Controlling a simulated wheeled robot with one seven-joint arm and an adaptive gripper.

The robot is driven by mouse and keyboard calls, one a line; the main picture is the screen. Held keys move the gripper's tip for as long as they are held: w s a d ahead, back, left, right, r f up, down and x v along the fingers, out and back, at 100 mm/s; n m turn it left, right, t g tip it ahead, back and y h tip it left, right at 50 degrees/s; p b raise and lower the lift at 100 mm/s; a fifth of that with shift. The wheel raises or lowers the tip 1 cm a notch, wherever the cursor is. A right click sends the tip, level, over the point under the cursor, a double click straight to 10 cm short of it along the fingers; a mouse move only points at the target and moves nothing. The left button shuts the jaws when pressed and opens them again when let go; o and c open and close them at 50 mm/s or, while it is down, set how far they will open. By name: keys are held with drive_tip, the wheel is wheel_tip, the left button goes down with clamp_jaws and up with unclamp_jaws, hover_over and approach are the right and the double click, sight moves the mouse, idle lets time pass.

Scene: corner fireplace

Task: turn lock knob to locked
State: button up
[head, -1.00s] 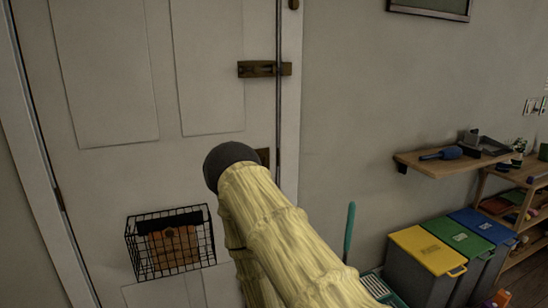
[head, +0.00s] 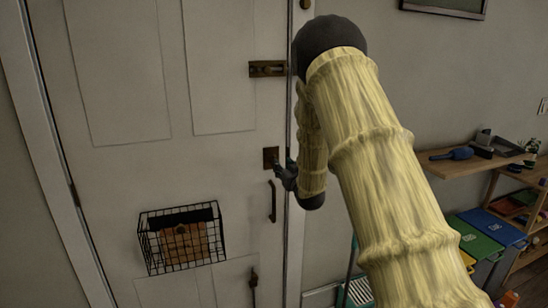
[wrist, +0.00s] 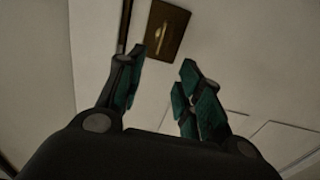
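The lock is a dark brown plate (head: 270,157) on the white door, above the door handle (head: 272,201) and near the door's right edge. In the wrist view the plate (wrist: 167,32) shows a pale brass knob (wrist: 162,33) lying lengthwise on it. My gripper (head: 284,173) is just right of and below the plate in the head view. In the wrist view my gripper (wrist: 158,75) has its dark and teal fingers apart with nothing between them. The plate lies beyond the fingertips, and a clear gap seems to remain.
A brass bolt (head: 267,68) sits higher on the door. A black wire basket (head: 181,238) hangs at lower left, and a latch (head: 253,284) is low down. A wooden shelf (head: 470,163) and coloured bins (head: 480,243) stand at the right.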

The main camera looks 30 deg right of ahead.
sight(274, 155)
drive_tip(key=p+x, duration=0.3)
drive_tip(key=x, duration=0.7)
drive_tip(key=shift+w, duration=0.3)
drive_tip(key=shift+f, duration=0.1)
clamp_jaws()
